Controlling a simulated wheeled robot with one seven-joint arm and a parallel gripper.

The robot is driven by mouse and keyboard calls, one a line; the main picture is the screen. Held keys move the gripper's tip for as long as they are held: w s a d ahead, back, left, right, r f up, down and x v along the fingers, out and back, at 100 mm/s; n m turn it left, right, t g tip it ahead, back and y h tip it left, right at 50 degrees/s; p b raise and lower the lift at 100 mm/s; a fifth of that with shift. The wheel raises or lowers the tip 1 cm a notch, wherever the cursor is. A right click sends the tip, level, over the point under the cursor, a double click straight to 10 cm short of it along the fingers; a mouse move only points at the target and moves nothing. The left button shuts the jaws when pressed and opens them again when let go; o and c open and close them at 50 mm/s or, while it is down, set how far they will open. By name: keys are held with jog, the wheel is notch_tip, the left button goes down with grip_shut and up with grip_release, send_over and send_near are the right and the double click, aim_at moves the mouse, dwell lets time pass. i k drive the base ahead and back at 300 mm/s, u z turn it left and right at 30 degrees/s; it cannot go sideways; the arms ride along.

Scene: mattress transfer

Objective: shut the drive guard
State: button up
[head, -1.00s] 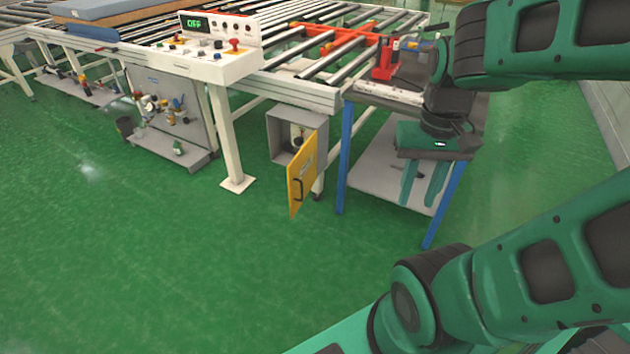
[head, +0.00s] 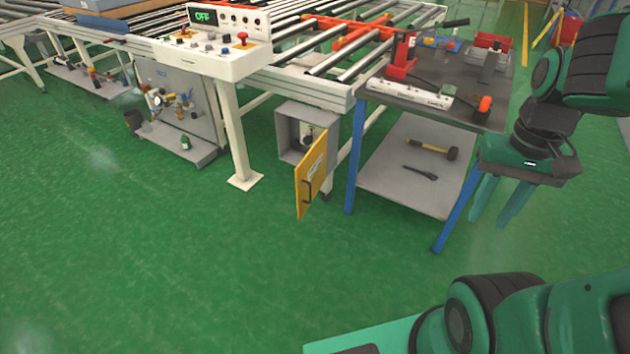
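The drive guard is a yellow door (head: 311,182) with a dark handle (head: 307,192). It stands swung open, out from the grey drive box (head: 290,133) under the conveyor's near edge, and the inside of the box shows. My gripper (head: 498,222) hangs pointing down at the right, beyond the workbench's near right leg in the picture. Its two green fingers are apart with nothing seen between them. It is well clear of the yellow door.
A blue-legged workbench (head: 420,98) stands between the door and my gripper, with tools on top. Its lower shelf (head: 390,180) holds a hammer (head: 432,149). A control panel (head: 215,62) reading OFF stands on a white post (head: 235,130). The green floor in front is clear.

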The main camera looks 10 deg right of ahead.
aim_at(310, 172)
jog(key=i, duration=1)
